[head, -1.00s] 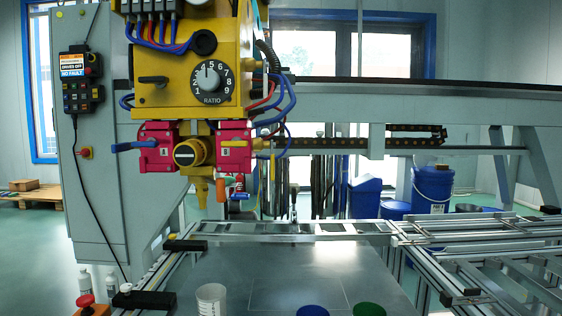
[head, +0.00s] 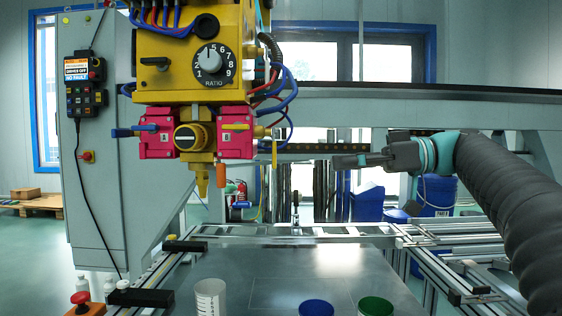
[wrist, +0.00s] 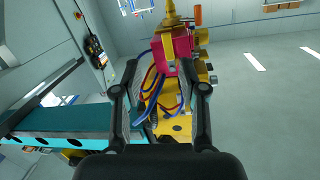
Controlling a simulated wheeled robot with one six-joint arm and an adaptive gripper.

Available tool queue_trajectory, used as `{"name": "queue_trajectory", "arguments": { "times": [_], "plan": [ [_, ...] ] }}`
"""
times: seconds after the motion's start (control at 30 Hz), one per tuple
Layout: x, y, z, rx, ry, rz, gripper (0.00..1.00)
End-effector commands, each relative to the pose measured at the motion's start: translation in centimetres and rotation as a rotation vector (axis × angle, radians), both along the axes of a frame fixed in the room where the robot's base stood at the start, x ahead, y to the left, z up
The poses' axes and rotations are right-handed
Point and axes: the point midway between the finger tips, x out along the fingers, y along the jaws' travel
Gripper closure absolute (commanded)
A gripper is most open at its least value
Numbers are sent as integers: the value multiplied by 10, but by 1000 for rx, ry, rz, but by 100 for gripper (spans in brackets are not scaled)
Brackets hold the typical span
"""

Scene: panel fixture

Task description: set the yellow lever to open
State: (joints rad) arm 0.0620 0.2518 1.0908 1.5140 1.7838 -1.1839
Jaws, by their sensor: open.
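The yellow lever (head: 274,154) hangs straight down at the right end of the right pink valve block (head: 237,133), under the yellow machine head in the head view. No label for its open position is legible. My gripper (head: 338,161) is to the right of the lever, apart from it, pointing left with nothing in its jaws. In the wrist view my gripper (wrist: 160,70) has its two fingers spread wide. The yellow machine head and a pink block (wrist: 171,46) show between and beyond them.
A blue lever (head: 130,131) sticks out left from the left pink block (head: 158,133). A yellow-black knob (head: 190,137) sits between the blocks. Blue and red hoses (head: 287,95) loop at the right of the head. A metal plate (head: 230,263) with cups lies below.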

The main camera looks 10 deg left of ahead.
Motion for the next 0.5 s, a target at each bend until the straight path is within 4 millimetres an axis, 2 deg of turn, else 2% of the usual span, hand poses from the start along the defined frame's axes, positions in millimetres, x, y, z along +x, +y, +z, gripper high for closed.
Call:
{"name": "queue_trajectory", "arguments": {
  "times": [0.1, 0.27, 0.37, 0.5],
  "plan": [
    [6, -5, 10, 83, -95, 71, 58],
    [6, -5, 17, 132, -152, 112, 58],
    [4, 2, 18, 136, -157, 116, 58],
    [-2, 23, 18, 134, -157, 116, 58]
  ]
}}
